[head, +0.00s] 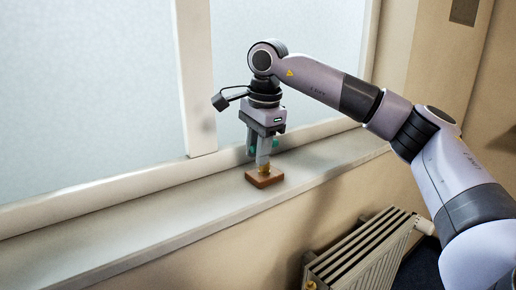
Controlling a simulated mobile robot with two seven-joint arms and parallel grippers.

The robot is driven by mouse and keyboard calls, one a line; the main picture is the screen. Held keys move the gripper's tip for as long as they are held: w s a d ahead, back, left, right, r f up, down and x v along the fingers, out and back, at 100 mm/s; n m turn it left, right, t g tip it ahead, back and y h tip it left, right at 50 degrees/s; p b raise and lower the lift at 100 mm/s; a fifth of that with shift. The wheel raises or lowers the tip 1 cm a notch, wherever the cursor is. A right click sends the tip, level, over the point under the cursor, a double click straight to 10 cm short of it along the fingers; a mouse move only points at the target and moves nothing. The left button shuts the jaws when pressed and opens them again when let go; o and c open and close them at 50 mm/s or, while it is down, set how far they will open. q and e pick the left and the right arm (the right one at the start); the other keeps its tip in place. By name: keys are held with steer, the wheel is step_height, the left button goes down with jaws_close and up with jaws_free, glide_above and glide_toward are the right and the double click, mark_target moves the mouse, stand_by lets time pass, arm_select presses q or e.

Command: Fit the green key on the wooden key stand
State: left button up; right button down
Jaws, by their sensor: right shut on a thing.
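The wooden key stand (265,179) is a small brown block on the window sill, with a short brass-coloured piece on its top. My right gripper (263,158) points down directly above the stand and is shut on the green key (250,145). Green parts of the key show on both sides of the fingers; its middle is hidden by them. The key's lower end is close over the brass piece, but I cannot tell whether they touch. My left gripper is not in view.
The pale window sill (150,224) is clear to the left of the stand. The window frame (196,80) rises close behind. The sill's front edge drops to a wall with a radiator (362,250) at the lower right.

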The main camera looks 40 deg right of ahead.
steer(key=c, duration=0.8)
jaws_free()
steer(key=shift+r, duration=0.1)
step_height(320, 180, up, 7)
steer(key=s, duration=0.1)
steer(key=shift+s, duration=0.1)
